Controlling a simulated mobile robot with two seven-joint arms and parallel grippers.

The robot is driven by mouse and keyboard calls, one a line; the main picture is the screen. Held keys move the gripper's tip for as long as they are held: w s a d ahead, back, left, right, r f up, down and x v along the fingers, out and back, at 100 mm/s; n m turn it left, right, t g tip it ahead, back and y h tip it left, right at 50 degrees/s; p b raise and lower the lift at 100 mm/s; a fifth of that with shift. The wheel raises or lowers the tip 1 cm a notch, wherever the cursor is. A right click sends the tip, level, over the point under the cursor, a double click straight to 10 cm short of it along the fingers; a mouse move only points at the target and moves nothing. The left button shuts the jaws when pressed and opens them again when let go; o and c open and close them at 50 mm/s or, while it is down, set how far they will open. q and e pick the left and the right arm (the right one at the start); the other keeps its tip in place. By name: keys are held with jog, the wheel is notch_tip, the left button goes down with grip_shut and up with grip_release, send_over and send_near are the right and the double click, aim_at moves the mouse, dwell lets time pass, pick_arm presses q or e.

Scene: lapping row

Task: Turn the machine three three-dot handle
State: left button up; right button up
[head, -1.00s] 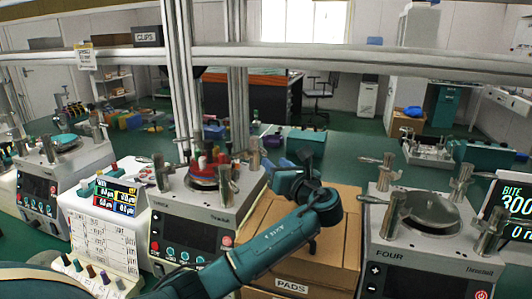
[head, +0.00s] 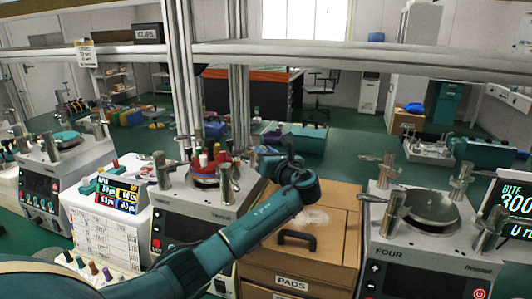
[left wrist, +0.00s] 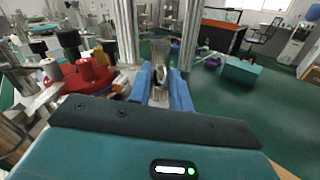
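Machine three (head: 190,222) is the grey lapping machine in the middle of the head view, partly hidden by my left arm. Several upright metal handles stand around its top plate, which carries red and white pieces. My left gripper (head: 262,156) is at the machine's back right corner. In the left wrist view its two blue fingers (left wrist: 160,88) stand apart, one on each side of an upright metal handle (left wrist: 160,60). I cannot tell whether they touch it. The dots on the handle are too small to read. My right gripper is not in view.
A cardboard box marked PADS (head: 325,250) stands right of machine three. Machine four (head: 425,255) is further right, with its own handles. A white display box (head: 105,215) stands to the left. Metal frame posts (head: 182,80) rise close behind machine three.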

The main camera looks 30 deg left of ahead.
pick_arm(q)
grip_shut()
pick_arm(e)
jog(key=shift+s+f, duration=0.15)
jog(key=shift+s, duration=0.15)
